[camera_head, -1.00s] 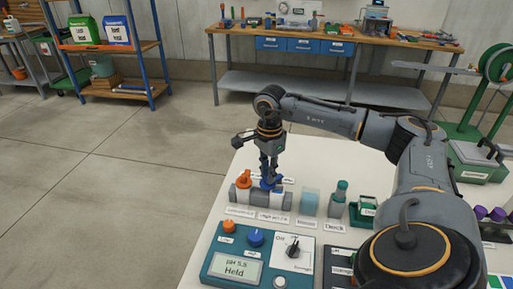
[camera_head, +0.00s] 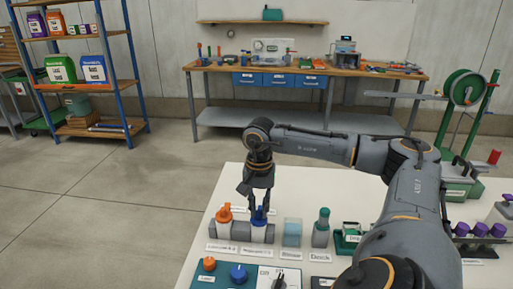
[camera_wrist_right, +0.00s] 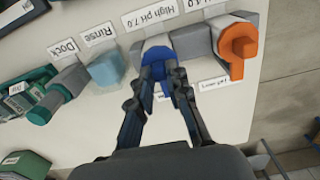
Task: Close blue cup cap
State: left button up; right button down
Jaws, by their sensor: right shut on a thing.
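The blue cup cap (camera_head: 259,217) is on a white and grey cup (camera_head: 257,233) in the holder on the white table. My right gripper (camera_head: 260,207) points down from above and is shut on the blue cap. In the wrist view its fingertips (camera_wrist_right: 160,80) lie against the near part of the cap and partly hide it. I cannot tell whether the cap is fully seated. My left gripper is not in view.
A cup with an orange cap (camera_head: 224,213) stands close to the left of the blue one. To the right are a pale blue rinse block (camera_head: 292,232) and a green-topped grey dock item (camera_head: 321,228). A teal control panel (camera_head: 222,277) lies in front.

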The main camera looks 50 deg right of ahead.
aim_at(259, 211)
dwell(0.3)
jog(key=c, duration=1.3)
grip_release()
jog(key=shift+r, duration=0.1)
notch_tip(259, 211, up, 12)
jog(key=shift+f, duration=0.1)
